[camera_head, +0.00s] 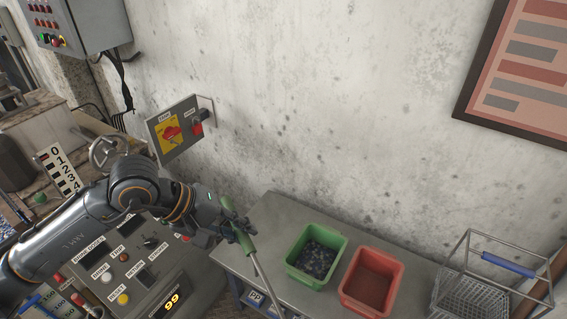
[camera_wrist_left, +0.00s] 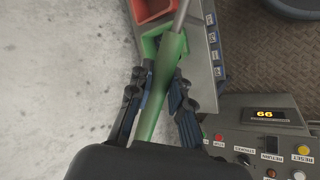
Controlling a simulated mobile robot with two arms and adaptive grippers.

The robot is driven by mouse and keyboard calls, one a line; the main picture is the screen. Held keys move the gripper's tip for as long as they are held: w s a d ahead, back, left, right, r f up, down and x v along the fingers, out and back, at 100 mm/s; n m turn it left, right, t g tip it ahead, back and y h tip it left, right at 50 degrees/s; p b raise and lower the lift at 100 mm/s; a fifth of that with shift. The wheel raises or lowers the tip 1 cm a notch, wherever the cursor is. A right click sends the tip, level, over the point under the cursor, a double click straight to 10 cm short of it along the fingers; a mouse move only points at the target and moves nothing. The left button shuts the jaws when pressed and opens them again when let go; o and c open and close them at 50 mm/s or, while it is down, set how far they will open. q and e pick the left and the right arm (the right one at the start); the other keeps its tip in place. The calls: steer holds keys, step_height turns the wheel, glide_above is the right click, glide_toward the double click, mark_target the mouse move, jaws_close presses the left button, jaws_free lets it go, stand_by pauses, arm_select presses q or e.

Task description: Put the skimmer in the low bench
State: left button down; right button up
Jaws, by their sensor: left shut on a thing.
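My left gripper (camera_head: 230,221) is shut on the green handle of the skimmer (camera_head: 244,239). The skimmer's thin metal rod slants down to the right in front of the low bench's left part, and its far end is out of the picture. The left wrist view shows the green handle (camera_wrist_left: 171,62) between the fingers of the gripper (camera_wrist_left: 163,92), with the rod pointing to the top. The low bench (camera_head: 276,217) is a grey bench against the wall, with blue labelled parts along its front. My right gripper is not in view.
A green bin (camera_head: 301,276) with dark pieces and a red bin (camera_head: 362,304) with brown contents stand on the bench. A wire basket (camera_head: 470,295) with a blue grip is at right. A control panel (camera_head: 135,281) is below my left arm. The bench's left end is bare.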

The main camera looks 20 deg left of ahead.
arm_select(q)
steer(key=shift+r+p, duration=0.45)
steer(key=shift+r, duration=0.5)
steer(key=shift+r+p, duration=0.7)
steer(key=shift+r, duration=0.9)
steer(key=shift+f, duration=0.1)
